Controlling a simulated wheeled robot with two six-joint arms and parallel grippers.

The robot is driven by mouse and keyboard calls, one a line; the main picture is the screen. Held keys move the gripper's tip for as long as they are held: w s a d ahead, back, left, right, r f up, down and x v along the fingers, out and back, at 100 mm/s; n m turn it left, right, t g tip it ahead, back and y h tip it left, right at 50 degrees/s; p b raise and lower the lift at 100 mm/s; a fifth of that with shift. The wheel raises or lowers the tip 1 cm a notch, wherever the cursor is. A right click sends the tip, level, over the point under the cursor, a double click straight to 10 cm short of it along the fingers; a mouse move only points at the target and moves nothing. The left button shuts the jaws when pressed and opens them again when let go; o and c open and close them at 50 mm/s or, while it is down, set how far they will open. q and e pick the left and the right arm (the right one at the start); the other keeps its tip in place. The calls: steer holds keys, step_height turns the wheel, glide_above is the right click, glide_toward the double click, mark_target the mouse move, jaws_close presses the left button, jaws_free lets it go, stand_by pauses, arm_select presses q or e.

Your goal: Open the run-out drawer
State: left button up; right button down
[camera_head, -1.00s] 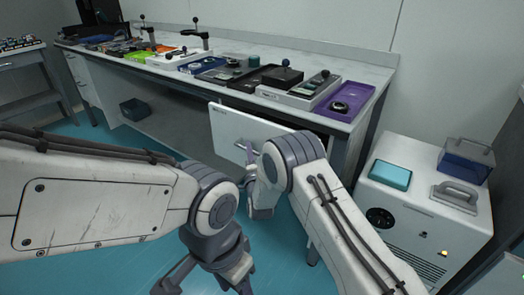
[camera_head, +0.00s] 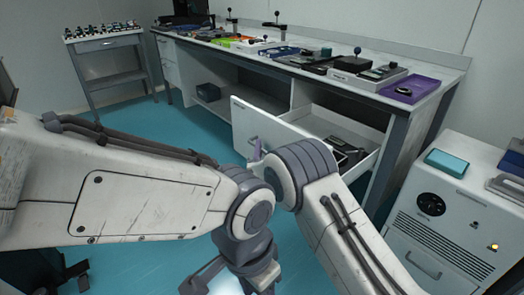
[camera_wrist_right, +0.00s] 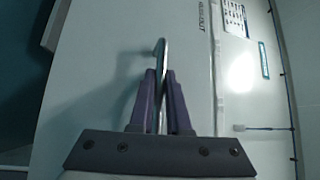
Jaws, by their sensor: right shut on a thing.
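The run-out drawer's white front (camera_head: 268,126) stands well out from the bench, and its inside shows with dark items in it. In the right wrist view the drawer front (camera_wrist_right: 105,85) carries the label "RUN-OUT". My right gripper (camera_head: 254,152) is at the drawer front, partly hidden by my arm. In the right wrist view its purple fingers (camera_wrist_right: 161,76) are shut on the thin metal handle (camera_wrist_right: 161,47). My left gripper (camera_head: 228,282) hangs low over the floor, fingers apart and empty, away from the drawer.
The bench top (camera_head: 440,87) holds trays and tools, including a purple tray (camera_head: 412,89). A white cabinet unit (camera_head: 455,200) with a teal box (camera_head: 446,161) stands at the right. A side table (camera_head: 105,75) stands at the far left. Teal floor is clear between.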

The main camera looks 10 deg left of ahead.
arm_select(q)
steer(key=shift+s+a+f, duration=0.3)
steer(key=shift+s+a, duration=0.05)
steer(key=shift+s, duration=0.35)
arm_select(e)
steer(key=s+a, duration=0.1)
steer(key=s, duration=0.1)
steer(key=s+a, duration=0.2)
steer(key=shift+s+a, duration=0.1)
steer(key=c, duration=0.9)
jaws_free()
steer(key=shift+d, duration=0.2)
arm_select(q)
steer(key=shift+d, duration=0.15)
arm_select(e)
steer(key=shift+a, duration=0.2)
